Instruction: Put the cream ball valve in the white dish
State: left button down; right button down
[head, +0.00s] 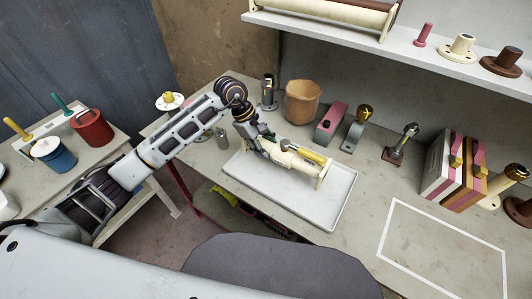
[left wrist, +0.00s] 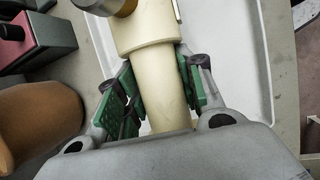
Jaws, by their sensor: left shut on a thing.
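The cream ball valve (head: 321,178) has a yellow handle and lies lengthwise over the white dish (head: 336,208), within its rim in the head view. I cannot tell whether it rests on the dish floor or is slightly above it. My left gripper (head: 272,151) is shut on the valve's left end. In the left wrist view, the green finger pads of the left gripper (left wrist: 157,80) stand on both sides of the cream pipe (left wrist: 150,35), with the white dish (left wrist: 236,55) behind. My right gripper is not in view.
Behind the dish stand an orange pot (head: 302,101), a pink block (head: 330,122) and a grey valve with a yellow knob (head: 357,130). Upright blocks (head: 452,170) stand at the right. A white outlined area (head: 440,252) on the table is empty. A shelf (head: 370,47) overhangs the back.

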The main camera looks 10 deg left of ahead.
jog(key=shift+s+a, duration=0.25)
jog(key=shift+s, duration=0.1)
